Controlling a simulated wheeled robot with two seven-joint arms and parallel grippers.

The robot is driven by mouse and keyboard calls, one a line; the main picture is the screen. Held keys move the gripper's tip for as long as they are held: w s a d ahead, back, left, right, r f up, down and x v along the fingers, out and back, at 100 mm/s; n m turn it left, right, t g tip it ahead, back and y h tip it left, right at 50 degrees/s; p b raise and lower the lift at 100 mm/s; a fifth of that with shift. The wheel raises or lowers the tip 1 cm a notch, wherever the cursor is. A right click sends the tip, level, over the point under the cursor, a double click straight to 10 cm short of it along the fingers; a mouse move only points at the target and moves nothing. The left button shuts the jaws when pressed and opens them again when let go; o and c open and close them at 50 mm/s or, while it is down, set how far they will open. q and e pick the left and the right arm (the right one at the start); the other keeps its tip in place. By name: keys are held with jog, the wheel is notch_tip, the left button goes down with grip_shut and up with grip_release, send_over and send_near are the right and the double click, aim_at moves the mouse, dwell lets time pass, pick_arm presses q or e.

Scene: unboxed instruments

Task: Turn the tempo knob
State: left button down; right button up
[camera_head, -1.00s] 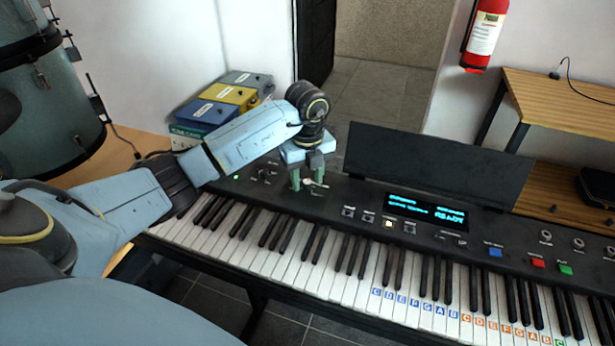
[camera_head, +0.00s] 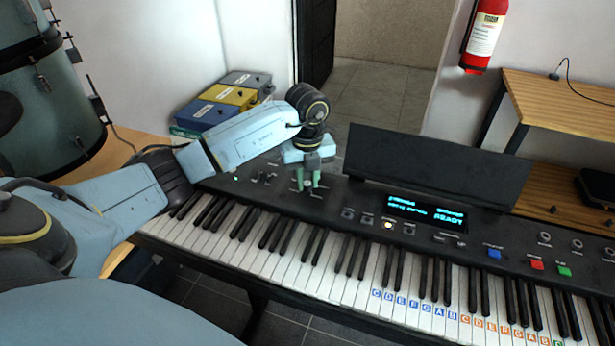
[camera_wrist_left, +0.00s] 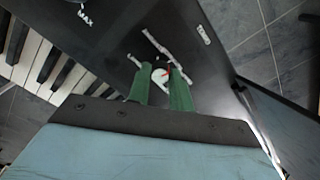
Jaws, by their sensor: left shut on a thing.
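My left gripper (camera_head: 308,185) points down at the control panel of the black keyboard (camera_head: 340,199), left of its display. Its green fingers are shut on a small round white knob, which shows between them in the left wrist view (camera_wrist_left: 160,76) with a red pointer mark. The fingers hide the knob's sides. My right gripper is not in view.
A lit display (camera_head: 425,212) and several buttons lie right of the gripper. A black music stand (camera_head: 435,168) rises behind the panel. Stacked coloured boxes (camera_head: 228,96) and a drum (camera_head: 45,110) stand at the left. The white keys run along the front.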

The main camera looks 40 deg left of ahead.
pick_arm(q)
jog(key=m, duration=0.2)
jog(key=shift+r+m, duration=0.1)
jog(key=shift+m, duration=0.3)
jog(key=m, duration=0.2)
jog(key=shift+m, duration=0.3)
jog(key=m, duration=0.3)
jog(key=shift+m, duration=0.9)
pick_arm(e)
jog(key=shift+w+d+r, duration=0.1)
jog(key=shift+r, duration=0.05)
pick_arm(q)
jog(key=c, duration=1.3)
grip_release()
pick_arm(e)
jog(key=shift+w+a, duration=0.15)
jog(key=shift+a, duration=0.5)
pick_arm(q)
jog(key=shift+o, duration=0.2)
